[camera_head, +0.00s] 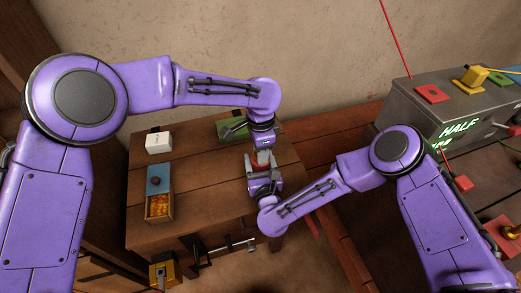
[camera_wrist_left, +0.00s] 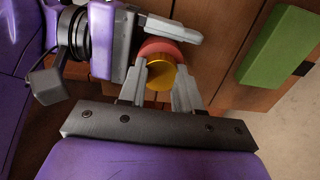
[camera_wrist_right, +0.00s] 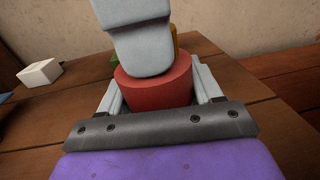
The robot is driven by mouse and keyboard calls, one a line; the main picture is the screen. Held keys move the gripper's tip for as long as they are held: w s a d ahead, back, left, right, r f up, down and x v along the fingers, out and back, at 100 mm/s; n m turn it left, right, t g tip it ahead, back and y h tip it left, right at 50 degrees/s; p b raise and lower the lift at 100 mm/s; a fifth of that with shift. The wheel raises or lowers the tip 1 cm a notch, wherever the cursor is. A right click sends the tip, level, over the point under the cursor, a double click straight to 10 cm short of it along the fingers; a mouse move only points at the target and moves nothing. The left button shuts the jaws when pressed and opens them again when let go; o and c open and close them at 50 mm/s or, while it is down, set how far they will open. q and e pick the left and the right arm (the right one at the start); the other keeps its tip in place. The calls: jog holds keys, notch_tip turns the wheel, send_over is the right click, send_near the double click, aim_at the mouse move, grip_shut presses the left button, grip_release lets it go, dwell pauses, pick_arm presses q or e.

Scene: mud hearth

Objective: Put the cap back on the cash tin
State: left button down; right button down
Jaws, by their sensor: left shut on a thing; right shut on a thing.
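The cash tin is red and round and stands on the wooden table. It shows in the right wrist view (camera_wrist_right: 155,92) between the fingers of my right gripper (camera_wrist_right: 155,100), which is shut on it. A gold cap (camera_wrist_left: 160,76) is between the fingertips of my left gripper (camera_wrist_left: 160,88), which is shut on it. The cap overlaps the tin's red rim (camera_wrist_left: 160,48) in the left wrist view. In the right wrist view a left finger hides most of the cap and part of the tin's top. I cannot tell whether cap and tin touch.
A green box (camera_head: 233,128) lies behind the grippers. A white box (camera_head: 158,141) and an open-topped box with orange contents (camera_head: 159,206) are on the table's left. A metal machine (camera_head: 440,110) stands at right. The table's middle (camera_head: 210,185) is clear.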

pick_arm(q)
jog(key=m, duration=0.6)
jog(key=shift+m, duration=0.4)
jog(key=m, duration=0.7)
jog(key=shift+m, duration=0.4)
jog(key=c, duration=0.7)
grip_release()
pick_arm(e)
jog(key=shift+c, duration=0.6)
grip_release()
pick_arm(q)
notch_tip(320, 180, up, 12)
